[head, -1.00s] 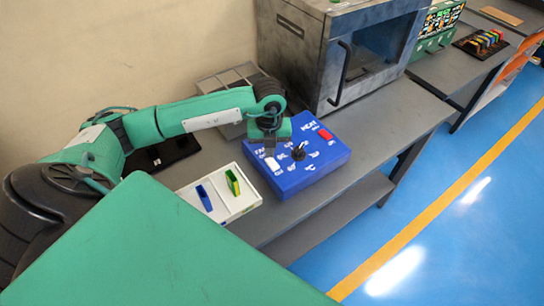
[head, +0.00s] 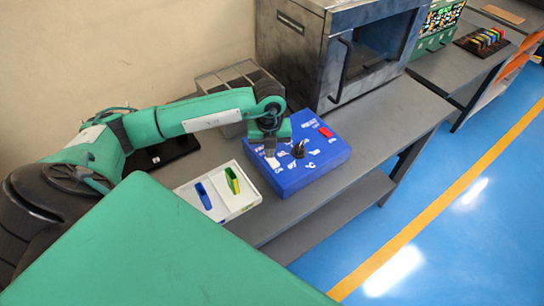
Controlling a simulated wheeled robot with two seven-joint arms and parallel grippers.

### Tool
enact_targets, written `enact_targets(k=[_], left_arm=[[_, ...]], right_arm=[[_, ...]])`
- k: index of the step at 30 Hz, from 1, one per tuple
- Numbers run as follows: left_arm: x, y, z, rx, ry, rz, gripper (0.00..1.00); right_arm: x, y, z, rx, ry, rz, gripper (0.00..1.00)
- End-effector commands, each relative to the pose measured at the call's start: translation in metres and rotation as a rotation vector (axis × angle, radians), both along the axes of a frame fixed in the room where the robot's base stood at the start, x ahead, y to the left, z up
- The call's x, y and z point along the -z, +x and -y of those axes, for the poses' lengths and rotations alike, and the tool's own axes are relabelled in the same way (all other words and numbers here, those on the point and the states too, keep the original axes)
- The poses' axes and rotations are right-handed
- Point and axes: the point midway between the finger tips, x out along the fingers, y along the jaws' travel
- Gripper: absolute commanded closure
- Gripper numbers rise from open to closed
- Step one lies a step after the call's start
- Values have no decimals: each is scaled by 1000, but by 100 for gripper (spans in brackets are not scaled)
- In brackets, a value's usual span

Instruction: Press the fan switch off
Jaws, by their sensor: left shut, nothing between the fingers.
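The blue control box (head: 312,172) sits on the grey bench. It carries a white switch (head: 273,163) at its left side, a black knob (head: 298,151) in the middle and a red switch (head: 326,132) at the upper right. White lettering on the panel is too blurred to read fully. My left gripper (head: 271,152) points down over the box's left part, right at the white switch, and is shut and empty. Its fingers hide part of the white switch and the lettering; I cannot tell whether they touch. My right gripper is not in view.
A white tray (head: 246,208) with a blue piece (head: 203,196) and a green-yellow piece (head: 232,180) lies left of the box. A grey metal oven (head: 345,50) with a door handle stands behind. A grey divided bin (head: 228,78) is by the wall.

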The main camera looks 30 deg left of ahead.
Motion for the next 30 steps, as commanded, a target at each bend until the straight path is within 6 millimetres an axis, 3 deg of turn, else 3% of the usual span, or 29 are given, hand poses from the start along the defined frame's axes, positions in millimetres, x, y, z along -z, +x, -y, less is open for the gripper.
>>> enact_targets(k=[16, 30], left_arm=[[5, -1, 0, 1, 0, -2, 100], [-32, 0, 0, 0, 0, 0, 100]], right_arm=[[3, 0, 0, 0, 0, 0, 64], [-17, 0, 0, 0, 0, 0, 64]])
